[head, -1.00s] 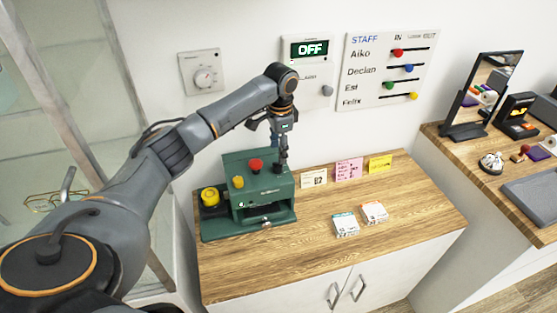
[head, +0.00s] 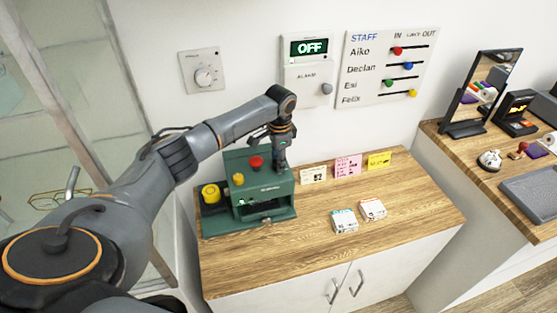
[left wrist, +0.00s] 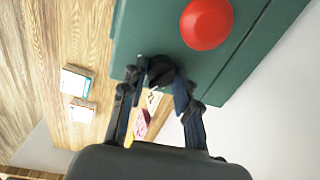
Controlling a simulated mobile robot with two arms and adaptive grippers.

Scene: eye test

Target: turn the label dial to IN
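A green label machine (head: 262,190) stands on the left part of the wooden counter, with a red button (head: 256,162) and a yellow button (head: 238,179) on top. Its black dial (left wrist: 161,71) shows in the left wrist view beside the red button (left wrist: 207,23). My left gripper (head: 279,166) points down over the dial. In the left wrist view its fingers (left wrist: 158,82) stand apart, one on each side of the dial; I cannot tell whether they touch it. The dial's markings and setting are hidden or too small to read. My right gripper is not in view.
Two small boxes (head: 344,221) lie on the counter (head: 400,210) to the right, with several note cards (head: 348,166) behind. A yellow round button (head: 210,193) is at the machine's left. A staff board (head: 365,90) and an OFF display (head: 309,47) hang above.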

